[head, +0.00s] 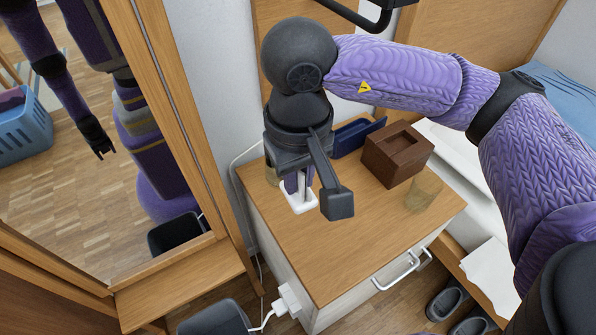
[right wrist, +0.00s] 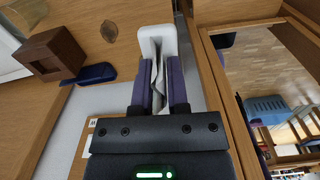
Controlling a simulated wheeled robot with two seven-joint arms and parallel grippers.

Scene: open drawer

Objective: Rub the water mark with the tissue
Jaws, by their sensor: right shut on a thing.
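My right gripper (head: 297,182) points down over the back left of the wooden nightstand top (head: 345,262). In the right wrist view its purple fingers (right wrist: 158,88) are shut on a crumpled whitish tissue (right wrist: 157,72). A white rounded object (right wrist: 157,33) lies at the fingertips; it also shows beneath the gripper in the head view (head: 298,203). Whether the tissue touches it I cannot tell. A small ring-like patch (right wrist: 109,31), which looks like the water mark, is on the wood left of the fingers in the right wrist view. My left gripper shows only as a mirror reflection.
A brown box (head: 392,162) with a square opening, a clear tumbler (head: 424,192) and a blue item (head: 358,137) stand on the right and back of the top. A tall mirror (head: 120,200) stands at left. The front of the top is clear.

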